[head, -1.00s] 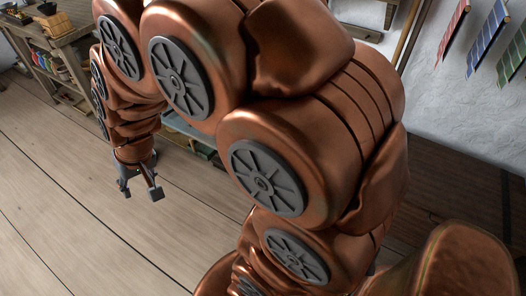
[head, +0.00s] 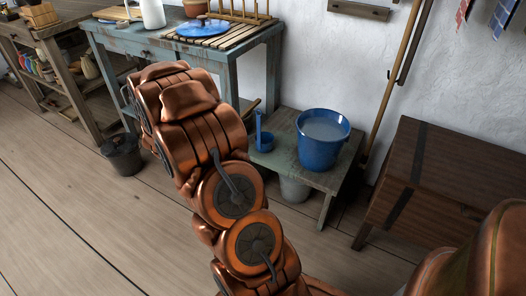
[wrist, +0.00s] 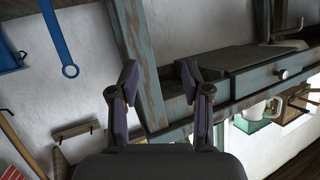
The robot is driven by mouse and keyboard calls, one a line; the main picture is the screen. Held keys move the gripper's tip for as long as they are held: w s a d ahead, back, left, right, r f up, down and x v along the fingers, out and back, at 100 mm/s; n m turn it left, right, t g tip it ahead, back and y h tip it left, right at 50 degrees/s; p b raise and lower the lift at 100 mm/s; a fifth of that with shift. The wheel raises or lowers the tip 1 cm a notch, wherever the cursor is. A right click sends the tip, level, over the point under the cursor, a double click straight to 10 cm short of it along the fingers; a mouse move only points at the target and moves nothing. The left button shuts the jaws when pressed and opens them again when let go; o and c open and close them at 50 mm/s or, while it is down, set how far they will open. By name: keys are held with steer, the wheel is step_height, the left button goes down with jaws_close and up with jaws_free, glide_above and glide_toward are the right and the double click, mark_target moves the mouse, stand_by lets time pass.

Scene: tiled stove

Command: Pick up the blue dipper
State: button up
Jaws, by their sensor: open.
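The blue dipper (head: 264,139) stands on a low weathered bench (head: 292,170) in the head view, its long handle pointing up. In the wrist view, which looks upside down, the dipper's blue handle (wrist: 56,36) with its ring end shows at upper left. Its cup is out of that view. My gripper (wrist: 158,87) is open, with nothing between its fingers. The dipper handle lies to the left of the fingers in the wrist view, apart from them. In the head view my arm hides the gripper.
A blue bucket (head: 323,138) of pale liquid stands right of the dipper. A blue-grey table (head: 180,50) rises behind my arm; its leg (wrist: 143,70) crosses behind the fingers. A wooden chest (head: 440,185) is at right, a dark bucket (head: 122,154) at left. Front floor is clear.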

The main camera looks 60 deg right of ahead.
steer(key=s+d+f+m+g+h+b, duration=0.2)
steer(key=s+d+f+h+b, duration=0.1)
steer(key=s+d+f, duration=0.25)
steer(key=g+h+b, duration=0.3)
glide_toward(258, 127)
steer(key=d, duration=0.3)
steer(key=shift+w+d+r+m, duration=0.1)
steer(key=shift+d+r+m, duration=0.15)
steer(key=shift+d, duration=0.35)
steer(key=shift+w+d+r+m, duration=0.15)
steer(key=shift+d+r, duration=0.1)
steer(key=shift+d, duration=0.4)
steer(key=d+b, duration=0.1)
steer(key=d, duration=0.1)
steer(key=d+f+b, duration=0.1)
steer(key=d, duration=0.1)
steer(key=shift+s, duration=0.15)
steer(key=shift+d+r+b, duration=0.1)
steer(key=shift+d+b, duration=0.25)
steer(key=shift+d, duration=0.15)
jaws_close()
